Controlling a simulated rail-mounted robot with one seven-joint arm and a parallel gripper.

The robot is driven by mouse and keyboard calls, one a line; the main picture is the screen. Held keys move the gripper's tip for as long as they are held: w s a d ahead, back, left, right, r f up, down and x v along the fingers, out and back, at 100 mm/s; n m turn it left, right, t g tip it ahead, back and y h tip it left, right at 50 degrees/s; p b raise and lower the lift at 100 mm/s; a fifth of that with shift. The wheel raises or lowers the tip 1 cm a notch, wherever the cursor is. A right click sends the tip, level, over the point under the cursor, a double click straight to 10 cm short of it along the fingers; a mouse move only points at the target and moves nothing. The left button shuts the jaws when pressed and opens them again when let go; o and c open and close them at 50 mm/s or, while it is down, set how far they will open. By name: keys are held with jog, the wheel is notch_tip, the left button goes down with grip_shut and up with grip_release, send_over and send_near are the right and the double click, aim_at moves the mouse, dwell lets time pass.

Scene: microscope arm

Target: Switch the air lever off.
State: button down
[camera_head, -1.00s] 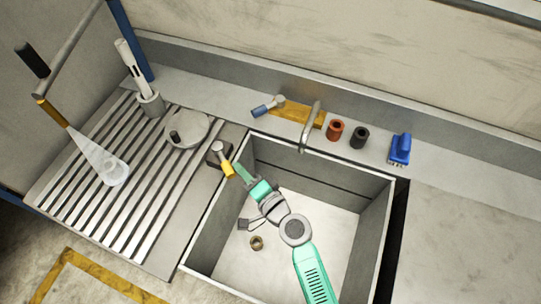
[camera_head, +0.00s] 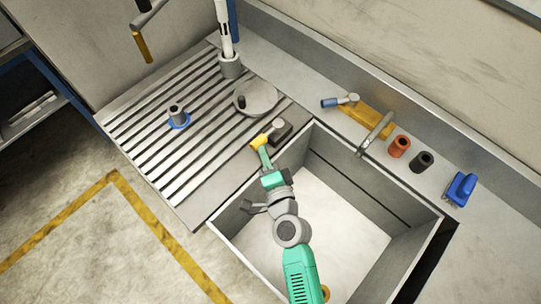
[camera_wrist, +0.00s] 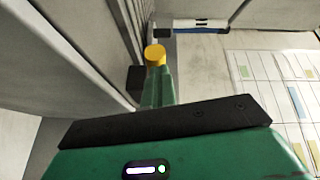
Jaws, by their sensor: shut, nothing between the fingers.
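The lever has a yellow handle (camera_head: 259,143) and a grey pivot (camera_head: 278,125) on a dark block (camera_head: 283,132), at the back left corner of the sink. I take it as the air lever. Its handle points to the lower left, over the slatted rack. My gripper (camera_head: 264,157) is shut and empty, with its tips against or very near the handle; contact is not clear. In the wrist view the yellow handle end (camera_wrist: 155,54) shows just beyond the shut green fingers (camera_wrist: 158,88).
The sink (camera_head: 375,190) lies under my arm. A blue-handled lever (camera_head: 332,102), a faucet (camera_head: 375,132), an orange cup (camera_head: 399,146), a dark cup (camera_head: 422,161) and a blue brush (camera_head: 461,188) line the back ledge.

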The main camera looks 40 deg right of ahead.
jog(key=shift+w+a+f, duration=0.25)
jog(key=shift+a+f, duration=0.15)
jog(key=shift+a, duration=0.3)
jog(key=shift+a+r+p, duration=0.2)
jog(key=shift+p, duration=0.1)
jog(key=s+a+p, duration=0.3)
jog(key=s+a, duration=0.1)
jog(key=a, duration=0.3)
jog(key=shift+s+a+r, duration=0.25)
jog(key=shift+r, duration=0.15)
